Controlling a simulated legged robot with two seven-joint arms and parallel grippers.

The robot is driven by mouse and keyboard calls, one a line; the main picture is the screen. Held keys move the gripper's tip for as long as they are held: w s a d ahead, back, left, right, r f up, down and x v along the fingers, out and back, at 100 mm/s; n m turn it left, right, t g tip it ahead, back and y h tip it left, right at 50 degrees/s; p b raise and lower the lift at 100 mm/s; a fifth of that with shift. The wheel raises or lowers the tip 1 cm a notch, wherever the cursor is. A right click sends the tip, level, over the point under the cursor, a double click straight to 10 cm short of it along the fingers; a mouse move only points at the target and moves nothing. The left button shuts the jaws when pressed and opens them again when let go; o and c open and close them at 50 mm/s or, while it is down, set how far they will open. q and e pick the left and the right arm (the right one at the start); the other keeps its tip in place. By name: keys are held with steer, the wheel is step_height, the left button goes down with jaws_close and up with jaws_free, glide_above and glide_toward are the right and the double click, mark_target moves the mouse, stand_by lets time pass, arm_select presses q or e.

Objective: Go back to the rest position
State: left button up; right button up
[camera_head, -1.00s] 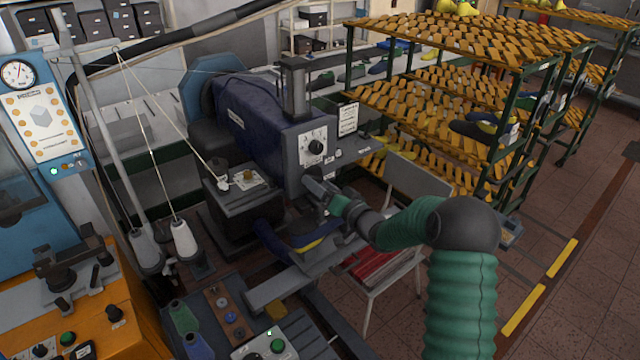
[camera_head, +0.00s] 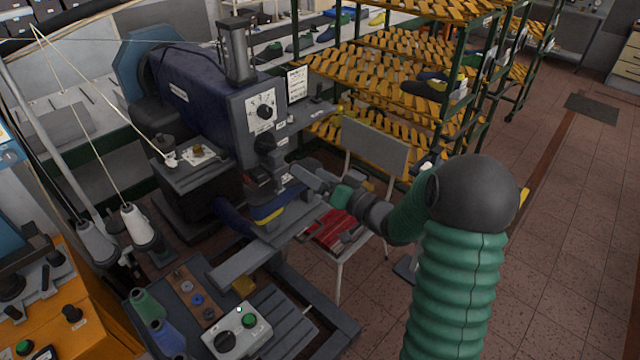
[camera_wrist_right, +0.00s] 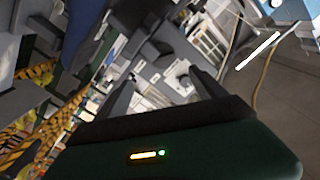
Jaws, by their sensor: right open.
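My right arm, with its green sleeve, comes in from the right in the head view. Its gripper (camera_head: 308,180) is in front of the blue-grey machine (camera_head: 200,90), to the right of its head. In the wrist view the two dark fingers of this gripper (camera_wrist_right: 165,90) stand apart with nothing between them. My left gripper is not in view.
A grey chair (camera_head: 375,148) with red material on its seat stands behind my right forearm. Racks with orange slats (camera_head: 390,70) hold lasts behind it. A control box (camera_head: 245,325) and thread spools (camera_head: 135,225) are at the lower left. The floor (camera_head: 570,230) at right is open.

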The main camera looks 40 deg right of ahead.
steer(key=shift+s+d+f, duration=0.1)
steer(key=shift+s, duration=1.05)
